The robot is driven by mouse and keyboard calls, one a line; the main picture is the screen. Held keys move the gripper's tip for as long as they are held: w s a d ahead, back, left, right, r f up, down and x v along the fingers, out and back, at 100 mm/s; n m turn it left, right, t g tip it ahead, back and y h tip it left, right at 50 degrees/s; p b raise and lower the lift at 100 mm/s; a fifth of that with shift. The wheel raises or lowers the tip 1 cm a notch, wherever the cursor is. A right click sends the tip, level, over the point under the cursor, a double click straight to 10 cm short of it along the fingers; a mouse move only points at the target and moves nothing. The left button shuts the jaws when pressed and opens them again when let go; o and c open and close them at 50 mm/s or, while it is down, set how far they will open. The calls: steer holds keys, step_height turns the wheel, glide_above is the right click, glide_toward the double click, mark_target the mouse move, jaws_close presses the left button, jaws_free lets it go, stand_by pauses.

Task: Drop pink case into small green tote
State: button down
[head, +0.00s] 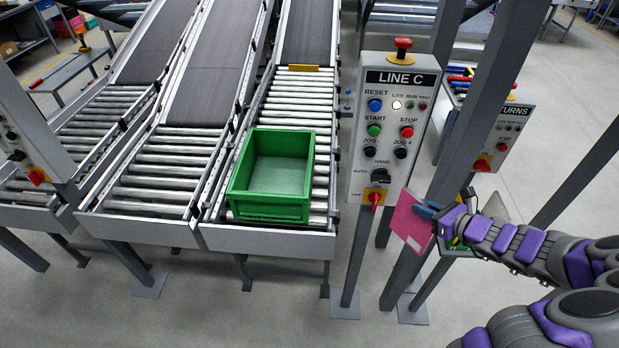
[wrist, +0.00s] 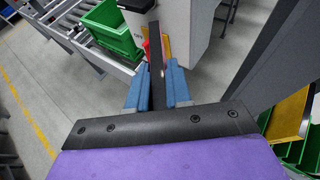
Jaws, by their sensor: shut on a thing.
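The pink case (head: 409,221) is a flat, thin panel held tilted in front of a grey post, right of the LINE C panel. My gripper (head: 429,211) has blue fingers and is shut on the case's right edge. In the wrist view, the blue fingers (wrist: 152,88) close on a thin dark slab, which looks like the case seen edge-on. The small green tote (head: 268,212) sits upright on the roller end of the right conveyor lane, left of the case and apart from it. Its visible floor is bare. The tote also shows at the top of the wrist view (wrist: 118,42).
The LINE C control panel (head: 394,130) stands between the tote and my gripper. A grey post (head: 440,150) rises right behind the case. The RETURNS panel (head: 502,135) stands farther right. Green bins (wrist: 310,150) show at the right of the wrist view.

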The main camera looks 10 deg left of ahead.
steer(key=a+n+g+y, duration=0.1)
steer(key=a+n+g, duration=0.1)
steer(key=a, duration=0.6)
steer(key=shift+s+f+y, duration=0.3)
steer(key=shift+s+f, duration=0.05)
